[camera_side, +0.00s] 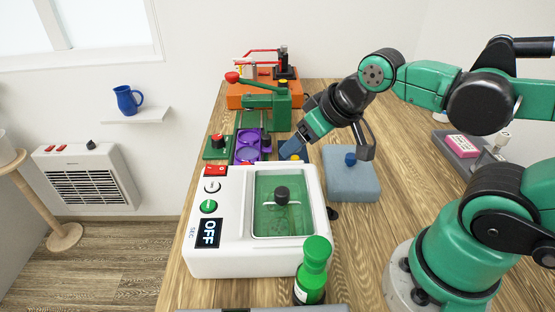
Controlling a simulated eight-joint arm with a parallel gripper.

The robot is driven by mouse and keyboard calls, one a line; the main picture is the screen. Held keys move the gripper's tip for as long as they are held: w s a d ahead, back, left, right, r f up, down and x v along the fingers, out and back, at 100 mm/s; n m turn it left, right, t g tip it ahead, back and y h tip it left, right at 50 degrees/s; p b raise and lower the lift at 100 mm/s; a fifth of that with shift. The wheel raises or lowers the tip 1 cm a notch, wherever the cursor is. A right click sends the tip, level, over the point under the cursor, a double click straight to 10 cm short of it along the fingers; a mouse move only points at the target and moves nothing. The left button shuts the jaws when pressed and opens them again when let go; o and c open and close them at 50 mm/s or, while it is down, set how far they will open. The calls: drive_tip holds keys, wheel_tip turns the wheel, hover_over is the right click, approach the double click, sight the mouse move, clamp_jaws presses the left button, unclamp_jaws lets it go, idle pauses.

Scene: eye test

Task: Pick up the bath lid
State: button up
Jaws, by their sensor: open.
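The bath (240,258) is a white box with a dark display reading OFF, standing on the wooden table. Its lid (267,220) looks like a clear, greenish panel with a black knob (282,195), lying over the opening in the bath's top. My gripper (330,150) is open and empty. It is behind and above the bath, beyond the lid's knob and apart from it, with its fingers spread left and right.
A grey-blue block (352,186) with a blue knob sits right of the bath, close to my gripper. A green bottle (313,270) stands at the bath's front right corner. Purple holder (248,150), green press (268,108) and orange box (250,92) stand behind.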

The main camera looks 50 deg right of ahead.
drive_tip(key=d+f+m+g+h, duration=0.1)
drive_tip(key=d+f+m+g, duration=0.2)
drive_tip(key=d, duration=0.5)
drive_tip(key=m+g+y, duration=0.1)
drive_tip(key=m+g, duration=0.1)
drive_tip(key=g, duration=0.2)
hover_over(352, 156)
drive_tip(key=shift+w+f, duration=0.1)
drive_tip(key=shift+f, duration=0.75)
drive_tip(key=shift+d+f, duration=0.1)
drive_tip(key=shift+f, duration=2.75)
clamp_jaws()
